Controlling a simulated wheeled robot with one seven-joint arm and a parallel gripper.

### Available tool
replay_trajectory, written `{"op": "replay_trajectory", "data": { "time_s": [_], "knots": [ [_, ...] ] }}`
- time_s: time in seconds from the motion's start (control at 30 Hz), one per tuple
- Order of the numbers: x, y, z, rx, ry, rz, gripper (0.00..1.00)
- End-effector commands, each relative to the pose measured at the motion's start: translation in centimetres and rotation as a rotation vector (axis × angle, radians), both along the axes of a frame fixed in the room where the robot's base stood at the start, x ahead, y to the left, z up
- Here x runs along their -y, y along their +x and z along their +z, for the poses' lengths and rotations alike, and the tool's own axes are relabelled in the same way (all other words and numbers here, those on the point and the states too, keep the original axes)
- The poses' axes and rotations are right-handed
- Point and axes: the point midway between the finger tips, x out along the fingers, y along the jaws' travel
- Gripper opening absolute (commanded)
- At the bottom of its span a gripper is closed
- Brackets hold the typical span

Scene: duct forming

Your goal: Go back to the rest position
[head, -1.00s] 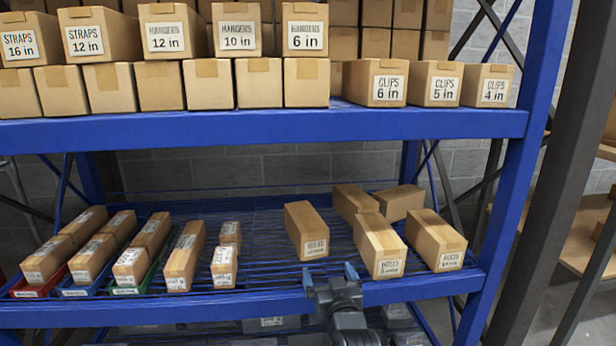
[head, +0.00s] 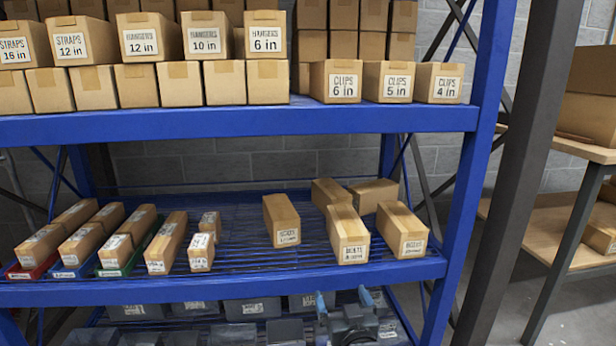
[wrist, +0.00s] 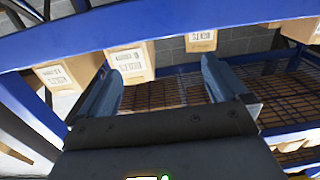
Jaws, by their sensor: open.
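My gripper (head: 341,302) is at the bottom of the head view, in front of the blue shelf unit and below the front beam of its middle shelf (head: 230,290). Its two blue fingers are apart, with nothing between them. In the wrist view my gripper (wrist: 155,85) also shows open and empty, with the wire shelf and boxes beyond and above the fingers. The nearest box to it in the head view is a bolts box (head: 348,236) standing on the middle shelf above it, apart from the fingers.
Several cardboard boxes (head: 282,220) stand on the middle shelf; some at left sit in red, blue and green trays (head: 120,268). Labelled boxes fill the upper shelf (head: 240,122). Grey bins (head: 247,308) lie below. A wooden shelf (head: 530,222) stands right, behind a dark post (head: 515,170).

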Motion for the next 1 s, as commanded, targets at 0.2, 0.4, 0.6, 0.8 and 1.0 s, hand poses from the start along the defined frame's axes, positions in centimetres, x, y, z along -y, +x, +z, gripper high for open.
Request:
{"op": "replay_trajectory", "data": {
  "time_s": [0.2,0.4,0.6,0.8,1.0],
  "knots": [
    [2.6,-4.5,-3.0,-0.017,-0.018,-0.016,1.0],
    [6.1,-11.6,-6.3,-0.044,-0.04,-0.035,1.0],
    [9.3,-20.6,-8.2,-0.072,-0.057,-0.055,1.0],
    [11.7,-29.6,-8.2,-0.102,-0.067,-0.07,1.0],
    [13.1,-38.2,-6.6,-0.137,-0.066,-0.085,1.0]
  ]
}}
